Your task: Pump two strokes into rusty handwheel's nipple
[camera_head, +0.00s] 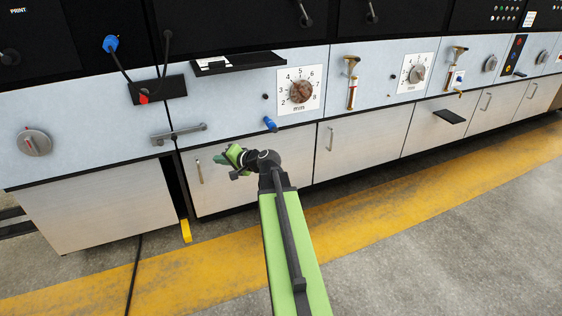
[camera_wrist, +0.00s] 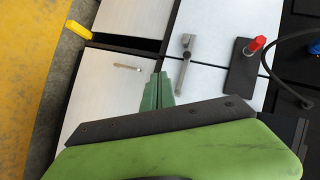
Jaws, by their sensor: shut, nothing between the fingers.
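The rusty handwheel (camera_head: 301,91) is a brown knob on a white dial plate marked in mm, on the pale panel in the head view. A small dark stud (camera_head: 265,97) sits left of the plate, and a blue fitting (camera_head: 270,124) sticks out below left of it. I cannot tell which is the nipple. A brass and red upright device (camera_head: 352,82) is on the panel to the right. My gripper (camera_head: 222,158) is shut and empty, below and left of the handwheel, in front of the lower cabinet. Its green fingers (camera_wrist: 158,88) show closed in the wrist view.
A grey bar handle (camera_head: 178,134) and a red-tipped plug (camera_head: 143,98) on a black plate are up left of my gripper; the plug also shows in the wrist view (camera_wrist: 257,43). A black shelf (camera_head: 238,64) juts out above. A second dial (camera_head: 417,74) is farther right. Floor in front is clear.

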